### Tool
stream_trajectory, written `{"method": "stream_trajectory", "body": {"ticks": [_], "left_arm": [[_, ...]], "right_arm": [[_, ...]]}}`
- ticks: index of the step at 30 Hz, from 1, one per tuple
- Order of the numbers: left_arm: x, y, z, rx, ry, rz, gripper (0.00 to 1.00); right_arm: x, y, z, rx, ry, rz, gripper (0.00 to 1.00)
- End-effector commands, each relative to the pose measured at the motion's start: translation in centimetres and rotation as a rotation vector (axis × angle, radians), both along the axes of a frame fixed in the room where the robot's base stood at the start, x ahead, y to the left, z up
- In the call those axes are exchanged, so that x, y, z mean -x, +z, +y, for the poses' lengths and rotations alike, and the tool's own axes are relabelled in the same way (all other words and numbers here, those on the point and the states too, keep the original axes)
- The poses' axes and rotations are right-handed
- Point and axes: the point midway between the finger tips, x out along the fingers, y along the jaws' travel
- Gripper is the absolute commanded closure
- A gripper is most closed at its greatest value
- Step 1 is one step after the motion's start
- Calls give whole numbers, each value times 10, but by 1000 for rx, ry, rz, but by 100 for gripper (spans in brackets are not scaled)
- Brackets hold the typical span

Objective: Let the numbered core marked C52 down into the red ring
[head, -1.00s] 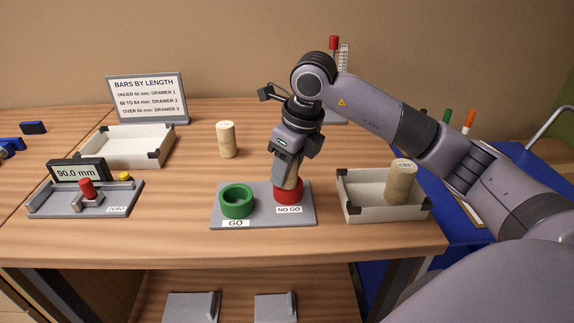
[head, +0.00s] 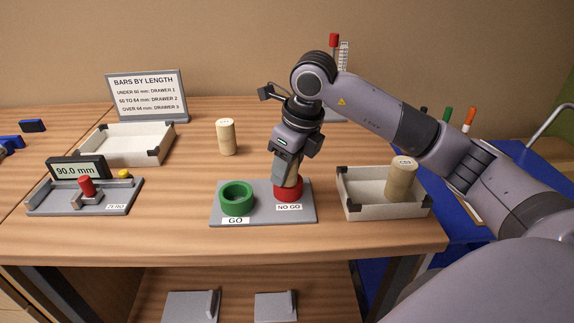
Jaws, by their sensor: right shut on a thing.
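The red ring (head: 288,191) stands on a grey plate (head: 262,215), above a label reading NO GO. My right gripper (head: 286,175) is over the red ring and shut on a tan core (head: 292,180). The core's lower end is at the ring's opening; its depth inside is hidden. The gripper hides most of this core, so its marking cannot be read. A green ring (head: 237,200), labelled GO, stands to the left on the same plate. My left gripper is not in view.
A tan core (head: 227,138) stands behind the plate. Another core (head: 401,180), its top marking hard to read, stands in the right tray (head: 357,209). An empty tray (head: 125,147) is at the back left. A gauge (head: 85,192) reading 90.0 mm is at the left.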

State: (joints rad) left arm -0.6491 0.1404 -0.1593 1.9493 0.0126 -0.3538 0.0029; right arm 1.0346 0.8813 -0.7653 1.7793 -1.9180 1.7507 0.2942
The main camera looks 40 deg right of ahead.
Motion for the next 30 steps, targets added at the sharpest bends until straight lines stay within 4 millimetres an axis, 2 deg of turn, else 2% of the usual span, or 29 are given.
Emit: {"method": "stream_trajectory", "body": {"ticks": [30], "left_arm": [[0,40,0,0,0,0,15]], "right_arm": [[0,54,0,0,0,-1,100]]}}
